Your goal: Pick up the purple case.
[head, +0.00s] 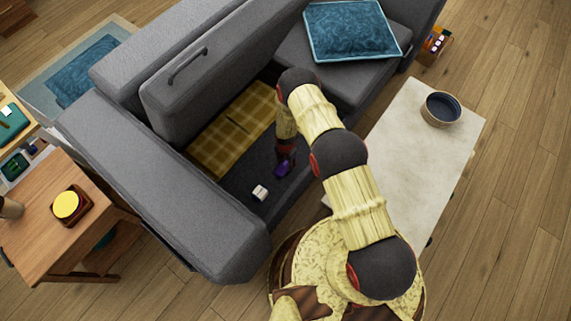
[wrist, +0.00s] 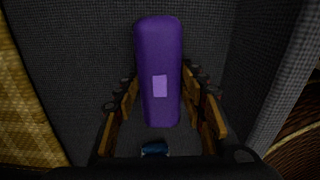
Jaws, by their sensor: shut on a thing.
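The purple case (wrist: 158,102) is a long rounded purple block with a pale lilac square on its top. In the wrist view it lies lengthwise between the two fingers of my gripper (wrist: 160,108), which is shut on it. In the head view the case (head: 284,166) shows as a small purple shape under my gripper (head: 285,157), inside the open storage space (head: 240,196) of the grey sofa. My arm hides part of it there. I cannot tell whether the case still touches the floor of the space.
A small white box (head: 260,193) lies left of the case in the storage space. A yellow checked blanket (head: 232,130) lies along its back. The raised seat lid (head: 200,80) stands behind. A pale table (head: 425,150) with a dark bowl (head: 441,108) is right of my arm.

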